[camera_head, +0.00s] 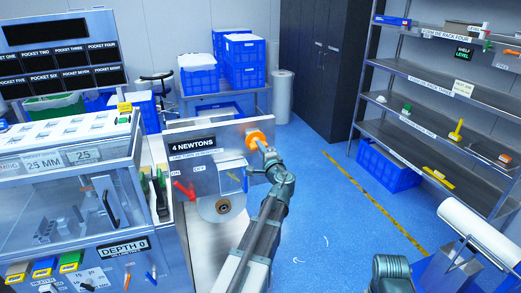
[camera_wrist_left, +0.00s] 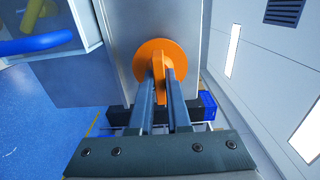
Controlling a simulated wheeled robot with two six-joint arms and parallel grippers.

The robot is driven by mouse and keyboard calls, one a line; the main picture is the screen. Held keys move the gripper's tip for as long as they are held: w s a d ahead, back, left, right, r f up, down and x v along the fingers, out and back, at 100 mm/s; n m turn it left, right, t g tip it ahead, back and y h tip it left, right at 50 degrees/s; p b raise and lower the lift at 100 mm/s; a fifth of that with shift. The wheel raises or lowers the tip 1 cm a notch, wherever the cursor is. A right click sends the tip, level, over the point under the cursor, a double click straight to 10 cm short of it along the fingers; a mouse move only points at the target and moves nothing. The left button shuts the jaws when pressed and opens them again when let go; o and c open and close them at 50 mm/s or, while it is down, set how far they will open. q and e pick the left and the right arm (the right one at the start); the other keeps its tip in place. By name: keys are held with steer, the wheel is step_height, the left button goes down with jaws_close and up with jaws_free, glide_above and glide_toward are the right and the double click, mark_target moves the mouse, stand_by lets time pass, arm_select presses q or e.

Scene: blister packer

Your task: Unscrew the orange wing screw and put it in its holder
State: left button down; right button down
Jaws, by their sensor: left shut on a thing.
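The orange wing screw (camera_head: 253,137) is a round orange disc with a raised wing, on the right end of the grey panel marked 4 NEWTONS (camera_head: 222,135). In the left wrist view the wing screw (camera_wrist_left: 150,53) faces me, its disc against the grey panel. My left gripper (camera_head: 264,147) reaches it from the right front. In the left wrist view my left gripper (camera_wrist_left: 161,75) has one finger on each side of the wing and is shut on it. The screw's thread is hidden. I cannot pick out its holder. My right gripper is out of view.
A red lever (camera_head: 184,190) and a round roll (camera_head: 222,206) are by the panel. The machine with clear covers (camera_head: 85,205) stands left. Metal shelves (camera_head: 440,75) with small parts stand right. A white roll (camera_head: 485,240) is at lower right. The blue floor between is clear.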

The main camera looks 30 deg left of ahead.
arm_select(q)
steer(key=shift+w+a, duration=0.15)
steer(key=shift+a, duration=0.05)
steer(key=c, duration=0.8)
jaws_free()
steer(key=v, duration=1.3)
steer(key=shift+s+d, duration=0.25)
steer(key=shift+s, duration=0.05)
